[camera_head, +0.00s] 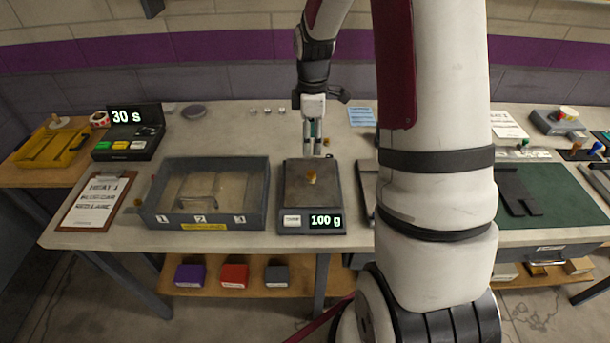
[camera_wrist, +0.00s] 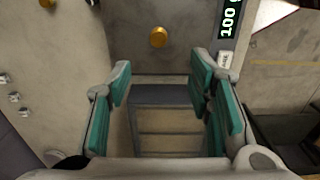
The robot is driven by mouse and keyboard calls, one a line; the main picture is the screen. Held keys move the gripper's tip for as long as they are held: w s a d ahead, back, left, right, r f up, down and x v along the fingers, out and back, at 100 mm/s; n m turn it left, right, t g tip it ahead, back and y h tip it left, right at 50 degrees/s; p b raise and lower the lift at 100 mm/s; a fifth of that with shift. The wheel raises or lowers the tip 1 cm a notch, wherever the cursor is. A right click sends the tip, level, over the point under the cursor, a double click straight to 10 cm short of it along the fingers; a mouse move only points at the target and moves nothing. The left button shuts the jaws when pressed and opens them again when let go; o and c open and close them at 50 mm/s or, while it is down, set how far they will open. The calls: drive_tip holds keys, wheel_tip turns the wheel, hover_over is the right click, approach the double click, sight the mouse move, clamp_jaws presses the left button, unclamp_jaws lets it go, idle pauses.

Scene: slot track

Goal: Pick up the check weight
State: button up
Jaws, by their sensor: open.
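The check weight (camera_head: 311,176) is a small brass piece standing on the plate of the scale (camera_head: 300,198), whose display reads 100 g. In the wrist view the weight (camera_wrist: 158,37) shows as a round gold top, beyond the fingertips and roughly centred between them. My gripper (camera_head: 313,146) is above the bench near the back edge of the scale, behind the weight and apart from it. In the wrist view its teal-padded fingers (camera_wrist: 163,85) are spread wide with nothing held between them.
A grey three-compartment tray (camera_head: 262,206) stands just left of the scale. A clipboard (camera_head: 95,200) and a 30 s timer (camera_head: 129,133) are further left. Several small metal pieces (camera_head: 267,110) lie behind. A green mat (camera_head: 560,205) is at right, beyond my arm.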

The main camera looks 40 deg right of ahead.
hover_over(312, 173)
drive_tip(key=f, duration=0.7)
drive_tip(key=shift+a+p, duration=0.2)
drive_tip(key=shift+p, duration=0.15)
drive_tip(key=shift+w+d+f+p, duration=0.1)
drive_tip(key=shift+f+p, duration=0.2)
drive_tip(key=shift+f, duration=1.15)
drive_tip(key=shift+d+f+p, duration=0.1)
drive_tip(key=shift+f+p, duration=0.2)
drive_tip(key=shift+f, duration=1.15)
drive_tip(key=shift+c, duration=0.4)
clamp_jaws()
